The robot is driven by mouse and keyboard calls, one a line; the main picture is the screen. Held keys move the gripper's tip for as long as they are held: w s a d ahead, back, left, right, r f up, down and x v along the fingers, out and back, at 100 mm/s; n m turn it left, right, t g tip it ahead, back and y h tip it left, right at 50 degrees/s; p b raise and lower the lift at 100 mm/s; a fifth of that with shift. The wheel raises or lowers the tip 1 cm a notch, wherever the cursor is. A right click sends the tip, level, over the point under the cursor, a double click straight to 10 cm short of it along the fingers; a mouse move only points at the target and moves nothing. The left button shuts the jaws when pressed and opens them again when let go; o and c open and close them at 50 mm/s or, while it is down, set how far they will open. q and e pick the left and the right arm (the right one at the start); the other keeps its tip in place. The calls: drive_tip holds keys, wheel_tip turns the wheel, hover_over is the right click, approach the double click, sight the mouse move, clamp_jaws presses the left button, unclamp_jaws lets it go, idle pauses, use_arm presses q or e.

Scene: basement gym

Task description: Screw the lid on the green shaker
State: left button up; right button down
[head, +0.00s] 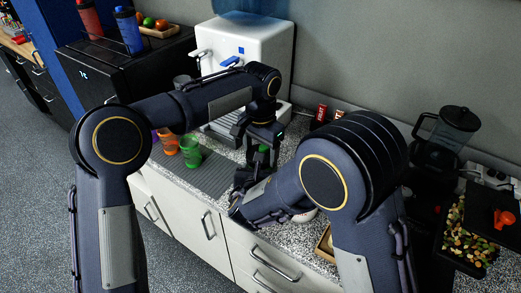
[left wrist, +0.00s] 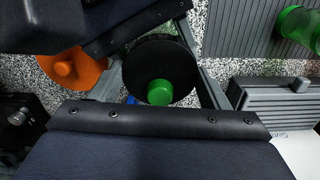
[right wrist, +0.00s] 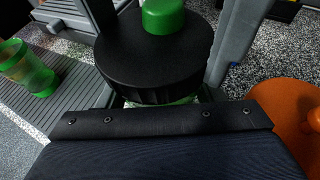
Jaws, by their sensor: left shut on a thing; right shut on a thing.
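The black lid with a green cap (left wrist: 158,55) sits between the fingers of my left gripper (head: 262,140); it also shows in the right wrist view (right wrist: 150,65). My left gripper is shut on the lid from above. A sliver of the translucent green shaker (right wrist: 165,102) shows right under the lid's rim. My right gripper (head: 242,183) is lower and shut on the shaker, whose body is mostly hidden. The lid looks level over the shaker's mouth; I cannot tell whether the threads are engaged.
A green cup (head: 190,151) and an orange cup (head: 168,141) stand on the grey ribbed mat (head: 212,182). An orange round object (left wrist: 78,68) is close beside the lid. A white water dispenser (head: 250,50) stands behind. A blender (head: 447,135) is at the right.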

use_arm(q)
drive_tip(key=o, duration=1.1)
drive_tip(key=shift+r, duration=2.25)
drive_tip(key=shift+c, duration=0.5)
drive_tip(key=n, duration=0.1)
drive_tip(key=r+n, duration=0.1)
drive_tip(key=n, duration=0.1)
drive_tip(key=r+n, duration=0.1)
drive_tip(key=n, duration=0.2)
drive_tip(key=r+n, duration=0.1)
drive_tip(key=n, duration=0.3)
drive_tip(key=shift+r, duration=0.25)
